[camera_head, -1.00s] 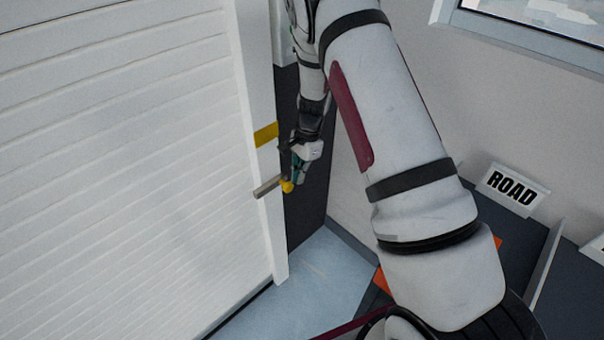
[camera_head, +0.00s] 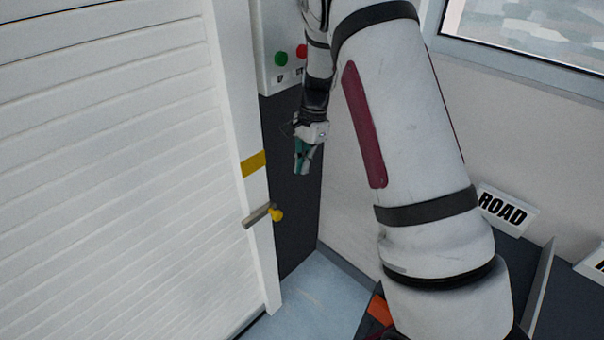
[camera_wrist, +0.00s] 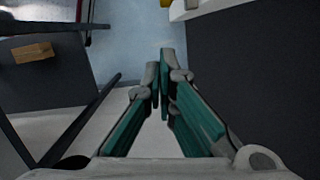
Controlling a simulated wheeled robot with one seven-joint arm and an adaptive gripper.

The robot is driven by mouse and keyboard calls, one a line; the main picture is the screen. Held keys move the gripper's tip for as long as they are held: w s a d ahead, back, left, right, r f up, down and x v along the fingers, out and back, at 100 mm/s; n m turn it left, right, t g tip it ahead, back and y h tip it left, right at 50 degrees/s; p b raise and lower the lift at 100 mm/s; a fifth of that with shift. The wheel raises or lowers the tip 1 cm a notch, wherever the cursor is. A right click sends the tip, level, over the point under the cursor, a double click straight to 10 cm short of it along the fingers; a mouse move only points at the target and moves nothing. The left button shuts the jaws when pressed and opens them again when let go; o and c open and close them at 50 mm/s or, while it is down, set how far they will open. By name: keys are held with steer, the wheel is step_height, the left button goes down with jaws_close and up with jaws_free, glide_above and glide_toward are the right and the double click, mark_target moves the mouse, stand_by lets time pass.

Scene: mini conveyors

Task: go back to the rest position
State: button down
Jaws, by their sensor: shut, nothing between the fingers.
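My gripper (camera_head: 303,168) hangs at the end of my arm, in front of the dark panel beside the white slatted door. Its teal-lined fingers are shut and hold nothing. In the wrist view the fingertips (camera_wrist: 160,72) are together with no object between them. The door lever (camera_head: 258,215), grey with a yellow knob (camera_head: 277,215), is on the door frame's edge, below and left of my gripper and apart from it.
The white slatted door (camera_head: 120,170) fills the left. A box with green (camera_head: 281,59) and red buttons is behind my forearm. Pale blue floor (camera_head: 325,290) shows below. The wrist view shows a brown block (camera_wrist: 33,53) on a dark surface.

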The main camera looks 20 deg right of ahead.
steer(key=shift+r, duration=0.1)
stand_by(0.4)
steer(key=s+a+r+n+t+p, duration=0.1)
steer(key=s+a+r+n, duration=0.2)
steer(key=s+r, duration=0.45)
steer(key=s+a+r+n+t, duration=0.1)
steer(key=s+a+r+n, duration=0.3)
steer(key=r, duration=0.7)
steer(key=s+r+n+t+h, duration=0.1)
steer(key=s+r+n, duration=0.2)
steer(key=s, duration=0.8)
steer(key=s+r+n+t+h+p, duration=0.1)
steer(key=s+r+n, duration=0.2)
steer(key=s, duration=0.8)
steer(key=shift+s+r+n+t+p, duration=0.15)
steer(key=shift+s+n+t+p, duration=0.2)
steer(key=shift+n, duration=0.65)
steer(key=shift+a, duration=0.1)
